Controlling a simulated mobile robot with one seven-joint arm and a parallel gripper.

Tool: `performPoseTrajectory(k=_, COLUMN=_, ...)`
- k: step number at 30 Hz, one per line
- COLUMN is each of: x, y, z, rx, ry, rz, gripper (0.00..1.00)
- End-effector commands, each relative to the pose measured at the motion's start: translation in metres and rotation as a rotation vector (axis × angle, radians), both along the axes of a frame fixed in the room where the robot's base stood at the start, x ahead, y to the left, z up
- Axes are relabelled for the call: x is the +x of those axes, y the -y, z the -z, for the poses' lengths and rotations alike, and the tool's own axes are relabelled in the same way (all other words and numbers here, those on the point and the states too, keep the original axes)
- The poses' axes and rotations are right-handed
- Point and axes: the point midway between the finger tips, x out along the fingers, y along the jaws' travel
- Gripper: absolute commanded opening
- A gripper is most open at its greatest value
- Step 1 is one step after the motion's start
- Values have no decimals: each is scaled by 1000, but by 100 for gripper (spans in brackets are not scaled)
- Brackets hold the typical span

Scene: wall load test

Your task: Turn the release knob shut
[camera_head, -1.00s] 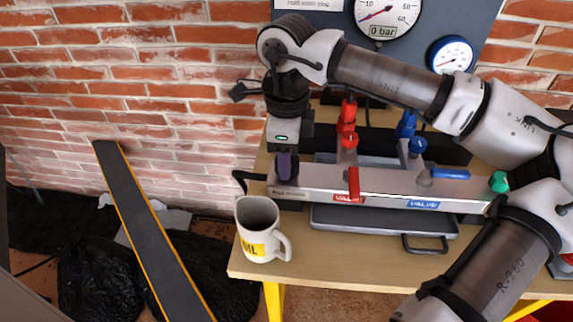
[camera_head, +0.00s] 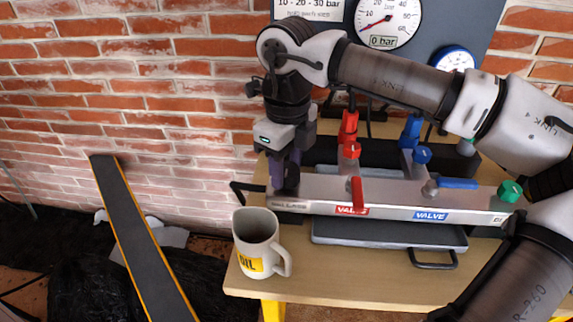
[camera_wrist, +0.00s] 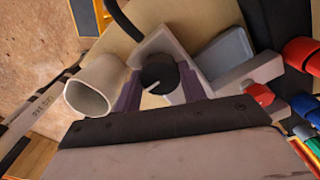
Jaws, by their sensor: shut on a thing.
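The release knob (camera_wrist: 158,76) is round and black with a white line on its face, at the left end of the silver manifold (camera_head: 318,190). My gripper (camera_head: 285,175) points down at that end of the manifold in the head view. In the wrist view the purple fingers of my gripper (camera_wrist: 161,90) stand on either side of the knob, shut on it. The white pointer line slants on the knob's face. In the head view the fingers mostly hide the knob.
A grey mug (camera_head: 256,243) marked OIL stands on the table (camera_head: 330,278) close to the left of the manifold. A red valve lever (camera_head: 357,192), a blue valve lever (camera_head: 457,183) and a green knob (camera_head: 510,191) sit further right. The gauge (camera_head: 388,22) reads 0 bar.

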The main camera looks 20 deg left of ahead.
Motion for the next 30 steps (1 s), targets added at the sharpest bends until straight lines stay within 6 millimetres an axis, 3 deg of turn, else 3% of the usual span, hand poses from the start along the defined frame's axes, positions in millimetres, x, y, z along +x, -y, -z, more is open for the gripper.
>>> performPoseTrajectory(k=8, x=0, y=0, z=-1, rx=0, ry=0, rz=3, gripper=18)
performPoseTrajectory(k=9, x=0, y=0, z=-1, rx=0, ry=0, rz=3, gripper=45)
performPoseTrajectory(k=13, x=0, y=0, z=0, rx=0, ry=0, rz=2, gripper=62)
performPoseTrajectory(k=23, x=0, y=0, z=-2, rx=0, ry=1, rz=1, gripper=63)
performPoseTrajectory(k=30, x=1, y=0, z=-38, rx=1, ry=4, rz=3, gripper=63)
